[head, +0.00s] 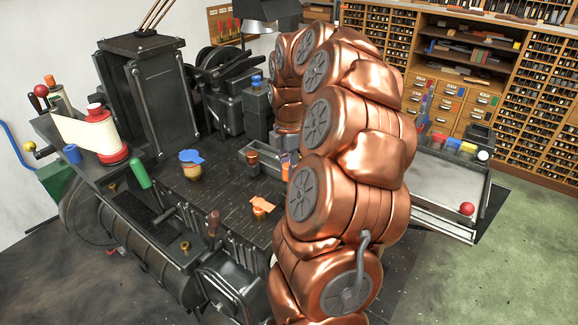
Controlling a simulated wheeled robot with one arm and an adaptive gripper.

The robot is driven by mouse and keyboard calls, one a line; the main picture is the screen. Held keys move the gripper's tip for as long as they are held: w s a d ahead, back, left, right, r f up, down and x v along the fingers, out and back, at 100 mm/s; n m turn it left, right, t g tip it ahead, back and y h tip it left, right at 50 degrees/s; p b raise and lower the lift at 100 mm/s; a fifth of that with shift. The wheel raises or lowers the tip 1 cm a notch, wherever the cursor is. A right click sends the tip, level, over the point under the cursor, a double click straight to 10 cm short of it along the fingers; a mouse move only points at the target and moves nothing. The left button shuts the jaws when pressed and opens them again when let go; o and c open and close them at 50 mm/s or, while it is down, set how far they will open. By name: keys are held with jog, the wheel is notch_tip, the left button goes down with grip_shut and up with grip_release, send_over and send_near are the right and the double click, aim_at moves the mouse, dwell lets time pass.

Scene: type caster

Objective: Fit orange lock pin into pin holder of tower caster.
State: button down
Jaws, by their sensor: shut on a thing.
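My gripper (287,160) is at the end of my copper arm, low over the dark caster bed, and mostly hidden behind the arm. It is shut on a small orange piece (284,171), which looks like the orange lock pin; only a sliver of it shows. The caster (178,195) is a black machine with a tall dark tower (158,95) at its back left. I cannot tell which part is the pin holder, or whether the pin touches anything.
A metal tray (259,170) with a brown-orange cylinder (252,158) is left of my gripper. An orange-topped brass piece (262,205) and a blue-topped one (191,160) stand on the bed. A green cylinder (140,173) and a paper spool (100,135) stand further left.

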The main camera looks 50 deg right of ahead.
jog(key=shift+f+b, duration=0.6)
jog(key=shift+f, duration=0.65)
jog(key=c, duration=0.7)
grip_release()
jog(key=shift+c, duration=0.2)
notch_tip(320, 180, up, 10)
jog(key=shift+r, duration=1)
